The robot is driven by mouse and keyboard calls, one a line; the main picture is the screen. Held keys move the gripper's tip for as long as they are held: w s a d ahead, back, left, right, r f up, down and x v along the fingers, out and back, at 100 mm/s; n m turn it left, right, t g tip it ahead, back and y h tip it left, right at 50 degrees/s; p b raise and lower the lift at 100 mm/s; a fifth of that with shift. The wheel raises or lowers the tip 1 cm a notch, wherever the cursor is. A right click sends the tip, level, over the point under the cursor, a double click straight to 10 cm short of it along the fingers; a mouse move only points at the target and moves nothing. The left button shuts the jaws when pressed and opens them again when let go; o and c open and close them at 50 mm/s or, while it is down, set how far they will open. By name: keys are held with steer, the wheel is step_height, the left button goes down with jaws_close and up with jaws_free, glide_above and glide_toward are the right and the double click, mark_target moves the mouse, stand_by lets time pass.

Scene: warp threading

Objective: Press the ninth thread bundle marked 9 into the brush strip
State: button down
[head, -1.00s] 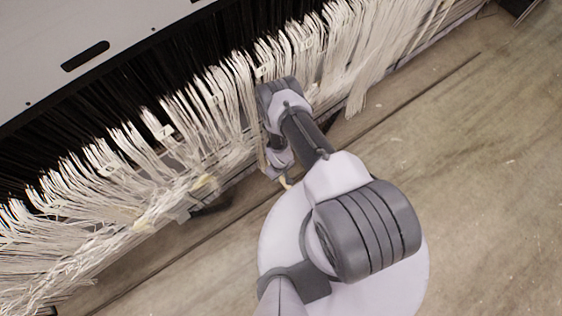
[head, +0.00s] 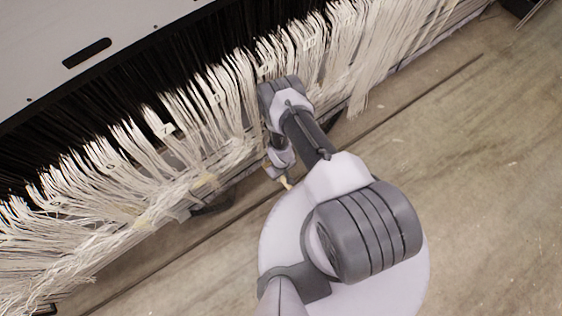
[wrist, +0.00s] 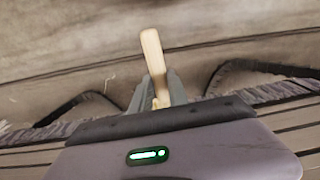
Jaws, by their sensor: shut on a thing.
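Cream thread bundles (head: 205,105) hang in a long row from a dark frame in the head view. The piece points away from the fingers. I cannot tell whether it is a tool or a bundle end. In the head view a cream tip (head: 288,184) shows below my wrist, beside the threads' lower edge. I cannot make out the brush strip clearly.
A pale grey panel (head: 60,45) with a slot stands above the threads at the upper left. Thread ends lie tangled along a rail at the lower left. The brown concrete floor (head: 480,190) at the right is clear. A dark line runs along it.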

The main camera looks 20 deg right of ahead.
steer(key=shift+w, duration=0.15)
steer(key=s+d+p, duration=0.3)
steer(key=s, duration=0.6)
steer(key=shift+s+p, duration=0.3)
steer(key=shift+s, duration=0.05)
